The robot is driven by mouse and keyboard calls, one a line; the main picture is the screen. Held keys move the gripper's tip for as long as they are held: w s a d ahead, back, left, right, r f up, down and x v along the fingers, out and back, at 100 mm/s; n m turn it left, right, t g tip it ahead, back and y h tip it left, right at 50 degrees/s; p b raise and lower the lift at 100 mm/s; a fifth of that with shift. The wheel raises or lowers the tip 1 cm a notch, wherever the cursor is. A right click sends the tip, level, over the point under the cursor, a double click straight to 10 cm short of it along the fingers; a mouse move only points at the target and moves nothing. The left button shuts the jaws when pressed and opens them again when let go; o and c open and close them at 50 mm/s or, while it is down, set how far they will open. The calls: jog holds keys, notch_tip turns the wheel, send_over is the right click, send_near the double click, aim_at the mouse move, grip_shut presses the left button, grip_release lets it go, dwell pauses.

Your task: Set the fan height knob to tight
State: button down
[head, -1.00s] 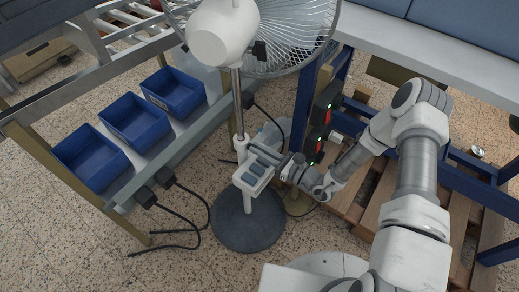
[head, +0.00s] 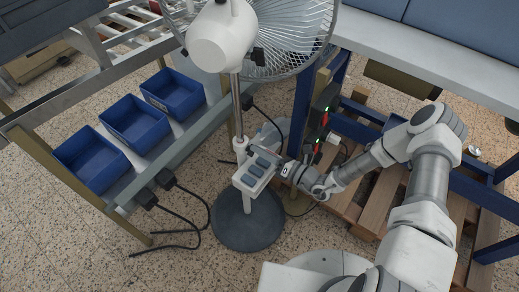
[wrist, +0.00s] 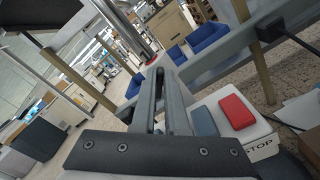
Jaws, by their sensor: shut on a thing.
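The pedestal fan stands upright, with its white motor housing (head: 217,38) and wire cage (head: 290,40) above a metal pole (head: 237,105) and a round dark base (head: 247,225). My gripper (head: 262,155) reaches in from the right at the pole, just above the box. In the wrist view my two fingers (wrist: 165,98) are close together and point at the pole (wrist: 128,28). They are shut on the fan height knob, which they hide. Its setting cannot be read.
A red button (wrist: 237,112) and a STOP label lie right of my fingers in the wrist view. Blue bins (head: 134,122) line a shelf to the left. A workbench (head: 420,45) with blue legs stands right. Black cables (head: 185,215) cross the floor.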

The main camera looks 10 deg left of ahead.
jog(key=m, duration=0.5)
jog(key=shift+f, duration=0.3)
jog(key=shift+m, duration=0.3)
jog(key=c, duration=0.9)
grip_release()
jog(key=shift+c, duration=0.2)
jog(key=shift+w, duration=0.1)
jog(key=shift+d, duration=0.1)
jog(key=p+v, duration=0.2)
jog(key=v, duration=1.5)
jog(key=shift+d, duration=0.2)
jog(key=shift+r, duration=0.15)
